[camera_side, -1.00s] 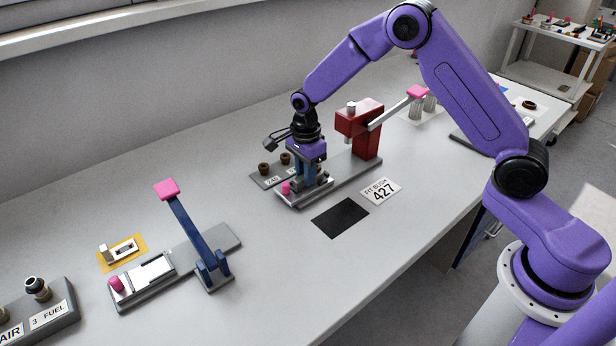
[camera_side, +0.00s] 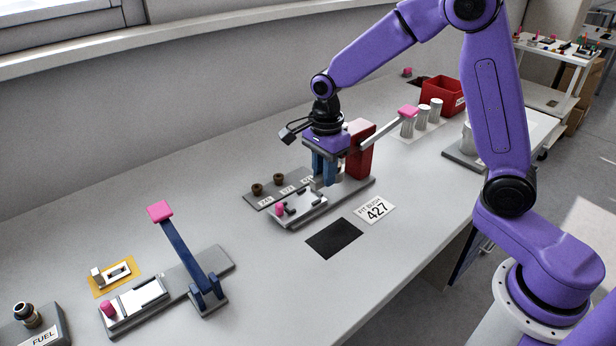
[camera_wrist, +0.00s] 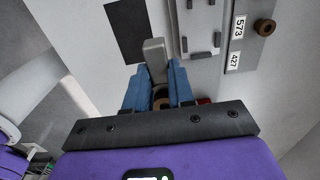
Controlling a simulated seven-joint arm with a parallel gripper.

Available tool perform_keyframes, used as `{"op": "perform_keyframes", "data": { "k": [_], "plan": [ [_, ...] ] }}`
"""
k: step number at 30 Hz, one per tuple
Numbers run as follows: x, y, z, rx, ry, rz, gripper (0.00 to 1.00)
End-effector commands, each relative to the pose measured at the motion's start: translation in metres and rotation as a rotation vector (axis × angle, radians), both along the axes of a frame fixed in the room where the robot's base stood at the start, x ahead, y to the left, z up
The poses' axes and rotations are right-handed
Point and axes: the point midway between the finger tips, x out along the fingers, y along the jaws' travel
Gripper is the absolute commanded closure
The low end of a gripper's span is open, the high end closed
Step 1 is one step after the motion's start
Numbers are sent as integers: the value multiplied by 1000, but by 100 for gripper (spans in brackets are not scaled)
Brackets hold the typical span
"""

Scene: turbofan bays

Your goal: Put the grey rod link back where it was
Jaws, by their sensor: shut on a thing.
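My gripper (camera_side: 324,182) is shut on the grey rod link (camera_wrist: 153,58), whose rounded block end sticks out beyond the blue fingers in the wrist view. A brown ring (camera_wrist: 160,102) shows between the fingers, apparently in the link. In the side view the link (camera_side: 317,184) is small and partly hidden by the fingers. It is held above the right part of the grey press fixture (camera_side: 298,211), which has a pink knob (camera_side: 280,209) and small dark posts. The fixture also shows in the wrist view (camera_wrist: 202,20), its visible bed bare.
The red press (camera_side: 361,150) with a pink-tipped lever (camera_side: 408,112) stands just behind my gripper. A bush rack (camera_side: 262,198) is at left. A black mat (camera_side: 334,238) and FIT BUSH 427 card (camera_side: 375,209) lie in front. A blue-lever clamp (camera_side: 193,262) and yellow mat (camera_side: 127,286) are farther left.

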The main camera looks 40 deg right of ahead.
Motion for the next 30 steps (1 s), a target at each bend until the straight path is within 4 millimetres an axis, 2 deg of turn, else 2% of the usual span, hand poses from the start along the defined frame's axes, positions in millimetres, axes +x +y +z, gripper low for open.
{"op": "perform_keyframes", "data": {
  "k": [6,15,22,30],
  "plan": [
    [-36,-6,18,2,-5,1,100],
    [-61,-11,29,2,-5,-1,100],
    [-86,-11,27,1,-3,2,100],
    [-141,-17,17,2,-3,3,100]
  ]
}}
